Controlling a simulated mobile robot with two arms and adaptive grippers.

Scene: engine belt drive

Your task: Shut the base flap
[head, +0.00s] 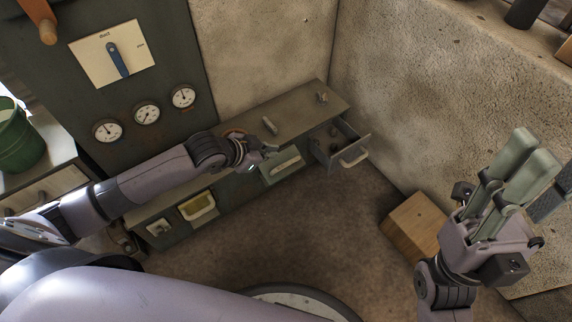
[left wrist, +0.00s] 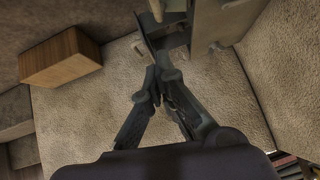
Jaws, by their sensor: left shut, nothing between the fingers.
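A low dark green base cabinet (head: 233,186) runs along the wall in the head view. On its front a grey-green flap panel (head: 280,176) with a pale bar handle (head: 286,164) seems to lean outward; its exact angle is unclear. My left gripper (head: 266,150) is at the flap's upper left, shut and empty; I cannot tell if it touches. In the left wrist view its fingertips (left wrist: 157,84) meet, below a blurred grey cabinet part (left wrist: 208,25). My right gripper (head: 525,150) is raised at the right, away from the cabinet; its finger gap is unclear.
A grey drawer (head: 349,150) stands open right of the flap. A yellowish bin (head: 198,207) sits in the cabinet front at left. A wooden block (head: 413,225) is on the floor by the right wall. The floor before the cabinet (head: 280,240) is mostly clear.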

